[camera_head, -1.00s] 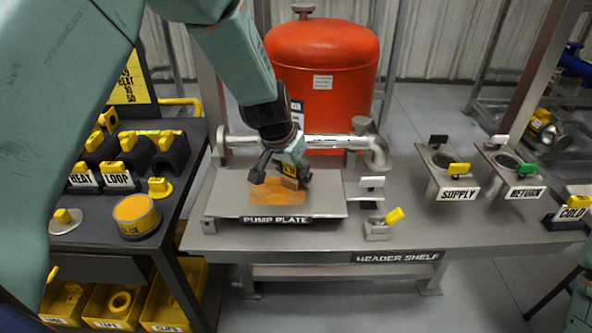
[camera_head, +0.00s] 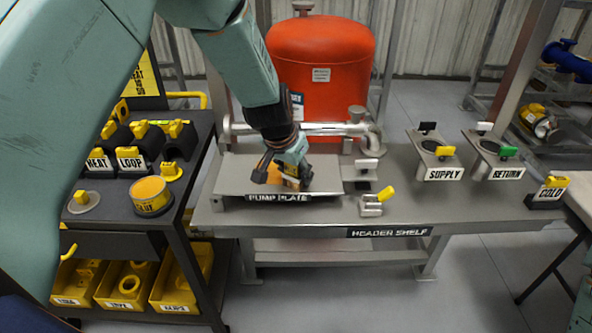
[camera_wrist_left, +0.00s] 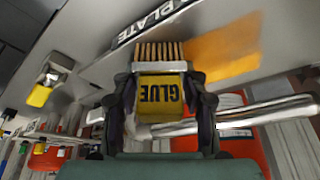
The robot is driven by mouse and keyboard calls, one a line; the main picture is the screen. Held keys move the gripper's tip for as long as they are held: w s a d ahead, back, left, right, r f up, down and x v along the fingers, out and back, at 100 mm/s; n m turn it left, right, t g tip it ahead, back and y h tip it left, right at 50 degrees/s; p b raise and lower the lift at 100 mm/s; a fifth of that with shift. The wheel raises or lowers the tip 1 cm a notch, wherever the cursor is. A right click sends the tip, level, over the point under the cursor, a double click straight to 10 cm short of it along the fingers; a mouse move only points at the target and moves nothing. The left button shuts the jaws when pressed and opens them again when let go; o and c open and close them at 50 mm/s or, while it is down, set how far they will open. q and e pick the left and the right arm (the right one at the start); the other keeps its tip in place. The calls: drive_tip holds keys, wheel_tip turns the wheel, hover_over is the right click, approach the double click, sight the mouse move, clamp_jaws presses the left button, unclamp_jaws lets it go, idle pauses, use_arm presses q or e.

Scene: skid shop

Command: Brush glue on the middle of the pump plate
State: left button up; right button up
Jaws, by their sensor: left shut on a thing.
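My left gripper (camera_head: 283,178) is shut on a brush over the pump plate (camera_head: 232,181). In the left wrist view, the brush's yellow body (camera_wrist_left: 160,98) reads GLUE, between the two dark fingers. Its tan bristles (camera_wrist_left: 158,51) are at or very near the grey plate; I cannot tell whether they touch. An orange glue patch (camera_wrist_left: 225,48) lies on the plate beside the bristles. In the head view the gripper hides most of this patch. The glue pot (camera_head: 151,197) stands on the dark cart at the left. My right gripper is not in view.
A silver pipe (camera_head: 325,129) and a red tank (camera_head: 320,80) stand behind the plate. A small fixture with a yellow handle (camera_head: 386,194) is right of the plate on the header shelf (camera_head: 320,220). SUPPLY (camera_head: 436,160) and RETURN (camera_head: 495,158) brackets stand farther right.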

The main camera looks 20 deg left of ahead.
use_arm(q)
drive_tip(key=shift+s+d, duration=0.1)
drive_tip(key=shift+s, duration=0.1)
wheel_tip(320, 180, up, 3)
drive_tip(key=shift+f+p, duration=0.2)
drive_tip(key=shift+p, duration=0.55)
drive_tip(key=shift+a+r+p, duration=0.3)
drive_tip(key=shift+r+p, duration=0.05)
drive_tip(key=shift+p, duration=0.15)
drive_tip(key=shift+w+d+r+p, duration=0.1)
drive_tip(key=shift+d+r+p, duration=0.1)
drive_tip(key=shift+r+p, duration=0.95)
drive_tip(key=r+p, duration=0.2)
drive_tip(key=shift+a+r, duration=0.2)
drive_tip(key=shift+r, duration=0.1)
drive_tip(key=shift+d, duration=0.15)
